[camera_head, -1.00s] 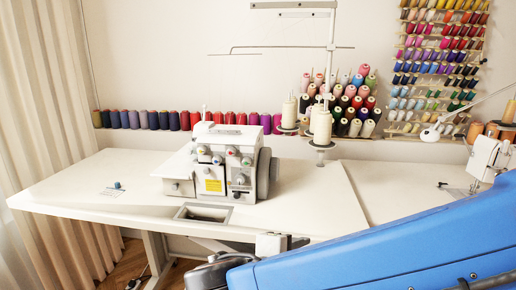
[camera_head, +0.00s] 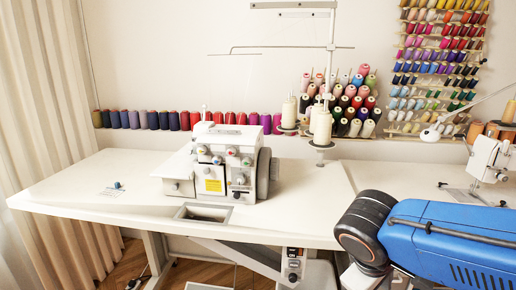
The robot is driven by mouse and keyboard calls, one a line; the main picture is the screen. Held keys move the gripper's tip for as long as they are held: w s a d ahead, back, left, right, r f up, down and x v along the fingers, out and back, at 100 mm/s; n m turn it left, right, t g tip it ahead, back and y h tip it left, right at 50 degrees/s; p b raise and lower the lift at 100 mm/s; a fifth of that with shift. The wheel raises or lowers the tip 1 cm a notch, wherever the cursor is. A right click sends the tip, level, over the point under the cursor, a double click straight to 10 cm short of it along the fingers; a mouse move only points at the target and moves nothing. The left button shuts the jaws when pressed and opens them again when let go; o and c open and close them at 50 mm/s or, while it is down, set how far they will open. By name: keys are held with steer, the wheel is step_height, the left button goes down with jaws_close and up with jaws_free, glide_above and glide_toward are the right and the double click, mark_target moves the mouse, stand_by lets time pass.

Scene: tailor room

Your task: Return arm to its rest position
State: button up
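My blue arm (camera_head: 455,240) shows at the lower right, with a dark rounded joint (camera_head: 365,228) at its left end. The arm is in front of the right part of the white sewing table (camera_head: 110,205). My gripper is outside the view, so whether it is open or holds anything cannot be seen.
A white overlock machine (camera_head: 225,165) stands mid-table beside a rectangular cutout (camera_head: 203,214). A small blue-topped item (camera_head: 117,186) lies at the left. Another sewing machine (camera_head: 488,158) is at the right. Thread spools line the wall. The table's left part is mostly clear.

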steer(key=shift+s+d+r+m+t+y, duration=0.1)
steer(key=shift+s+d+m+t+y, duration=0.25)
steer(key=shift+d+m+y, duration=0.5)
steer(key=shift+s+d+r+m+t+y, duration=0.1)
steer(key=shift+s+d+m+t+y, duration=0.3)
steer(key=shift+m, duration=0.9)
steer(key=shift+s+d+r+m+t+y, duration=0.1)
steer(key=shift+s+d+m+t+y, duration=0.35)
steer(key=shift+m+y, duration=0.45)
steer(key=shift+w, duration=0.1)
